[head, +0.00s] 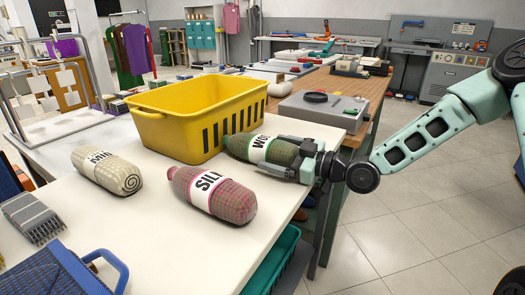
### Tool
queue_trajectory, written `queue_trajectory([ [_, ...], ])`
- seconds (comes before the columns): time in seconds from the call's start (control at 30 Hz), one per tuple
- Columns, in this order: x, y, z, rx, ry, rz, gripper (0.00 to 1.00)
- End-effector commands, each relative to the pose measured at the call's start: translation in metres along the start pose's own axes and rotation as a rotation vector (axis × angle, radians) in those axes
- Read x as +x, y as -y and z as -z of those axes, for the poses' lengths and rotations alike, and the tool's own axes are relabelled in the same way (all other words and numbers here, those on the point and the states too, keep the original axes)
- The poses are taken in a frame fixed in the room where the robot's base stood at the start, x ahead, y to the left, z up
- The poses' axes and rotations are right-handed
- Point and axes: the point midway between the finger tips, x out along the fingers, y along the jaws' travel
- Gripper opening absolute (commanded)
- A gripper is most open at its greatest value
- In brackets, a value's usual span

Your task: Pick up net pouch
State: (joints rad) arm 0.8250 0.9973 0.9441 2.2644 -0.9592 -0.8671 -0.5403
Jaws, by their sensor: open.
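Three plump net pouches with white paper bands lie on the white table. The green plaid net pouch (243,145), its band reading "WO…", lies nearest my gripper, beside the yellow basket. The pink plaid net pouch (236,202), its band reading "SIL…", lies in front of it. The cream net pouch (123,178), with a spiral end and partly readable lettering, lies to the left. My gripper (300,158) is open at the right end of the green pouch, with its fingers over and beside that end. The fingers hide part of it, and I cannot tell whether they touch.
A yellow basket (182,127) stands just behind the pouches. A grey scale-like box (322,113) sits behind my gripper. A teal bin (272,262) is below the table's right edge.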

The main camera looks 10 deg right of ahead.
Motion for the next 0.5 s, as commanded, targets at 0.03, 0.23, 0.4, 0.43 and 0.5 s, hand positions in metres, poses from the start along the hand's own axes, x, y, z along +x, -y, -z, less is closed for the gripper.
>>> queue_trajectory([
  [0.03, 0.0009, -0.0001, -0.0001, 0.000, 0.000, 0.000, 0.91],
  [0.23, 0.0007, -0.0001, 0.0000, 0.000, 0.000, 0.000, 0.82],
  [0.4, 0.0005, 0.0000, 0.0000, 0.000, 0.000, 0.000, 0.35],
  [0.43, 0.0005, 0.0000, 0.0000, 0.000, 0.000, 0.000, 0.33],
  [0.5, 0.0007, -0.0002, 0.0008, -0.001, -0.002, 0.000, 0.33],
])
